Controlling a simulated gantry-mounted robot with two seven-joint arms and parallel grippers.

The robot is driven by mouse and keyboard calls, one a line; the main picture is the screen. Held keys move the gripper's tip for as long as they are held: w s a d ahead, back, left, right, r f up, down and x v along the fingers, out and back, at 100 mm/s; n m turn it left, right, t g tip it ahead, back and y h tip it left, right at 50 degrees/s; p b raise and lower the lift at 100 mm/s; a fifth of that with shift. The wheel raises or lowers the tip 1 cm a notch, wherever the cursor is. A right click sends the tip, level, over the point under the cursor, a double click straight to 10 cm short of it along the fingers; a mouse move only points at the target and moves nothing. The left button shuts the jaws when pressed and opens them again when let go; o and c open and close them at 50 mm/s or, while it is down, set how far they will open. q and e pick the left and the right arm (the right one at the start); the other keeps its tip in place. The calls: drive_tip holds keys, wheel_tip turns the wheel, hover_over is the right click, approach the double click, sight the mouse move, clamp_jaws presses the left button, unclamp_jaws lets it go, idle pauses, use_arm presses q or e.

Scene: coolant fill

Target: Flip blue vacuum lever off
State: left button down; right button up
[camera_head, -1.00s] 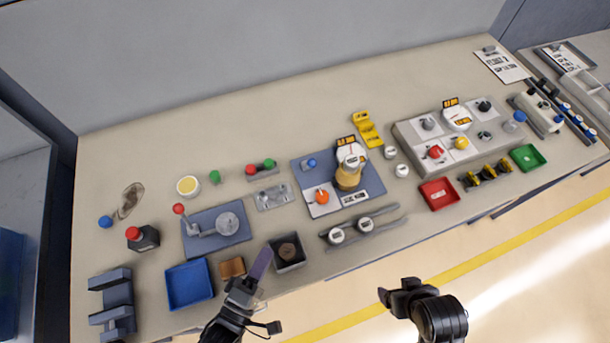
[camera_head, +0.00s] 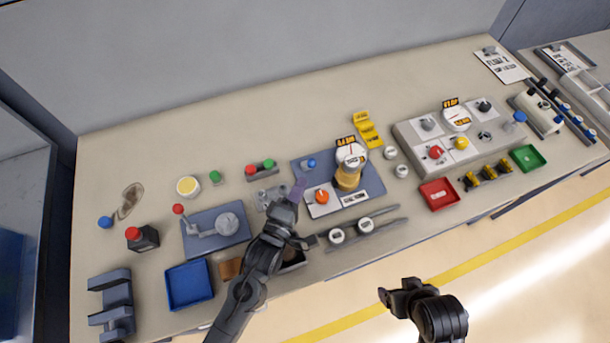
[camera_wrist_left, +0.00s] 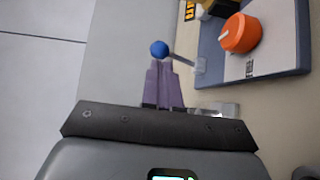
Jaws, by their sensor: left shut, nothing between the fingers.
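The blue-tipped vacuum lever (camera_head: 311,162) is at the upper left of a blue-grey panel (camera_head: 377,187) in the head view. In the left wrist view the blue knob (camera_wrist_left: 159,48) shows just beyond my fingertips, with its thin stem running right to a mount on the panel (camera_wrist_left: 285,42). My left gripper (camera_head: 300,183) is shut and empty, its purple fingers pointing at the lever from the near side. Whether the fingertips touch the knob I cannot tell. My right gripper (camera_head: 383,294) is off the table's front; its fingers are too unclear to read.
An orange knob (camera_head: 321,196) and a yellow cylinder under a white gauge (camera_head: 351,154) stand right of the left fingers on the same panel. A small block with red and green buttons (camera_head: 261,169) is to the left.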

sight(309, 163)
use_arm(q)
drive_tip(key=shift+x, duration=1.9)
